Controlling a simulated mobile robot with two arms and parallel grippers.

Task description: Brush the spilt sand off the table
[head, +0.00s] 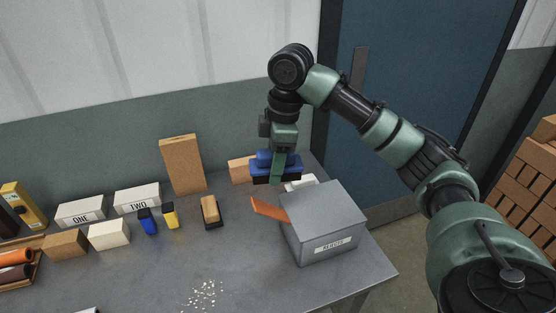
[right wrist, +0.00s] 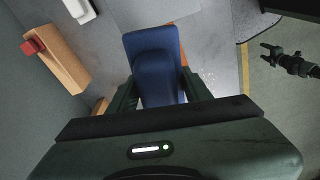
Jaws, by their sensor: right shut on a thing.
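The spilt sand (head: 205,293) is a scatter of pale grains on the grey table (head: 150,285), near the front edge of the head view. My right gripper (head: 278,158) is shut on a blue brush with a dark underside (head: 265,168), held at the back right, behind the grey box. The brush (right wrist: 155,50) also shows between the fingers in the right wrist view. A gripper that looks like my left one (right wrist: 268,54) shows small at the right of that view, with its fingers apart and empty. It is outside the head view.
A grey labelled box (head: 325,225) stands at the right table edge, with an orange piece (head: 268,208) slanting beside it. A wood-topped block (head: 211,211), yellow (head: 170,215) and blue (head: 147,220) items, and boxes marked ONE (head: 80,213) and TWO (head: 137,199) stand left. The front middle is mostly clear.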

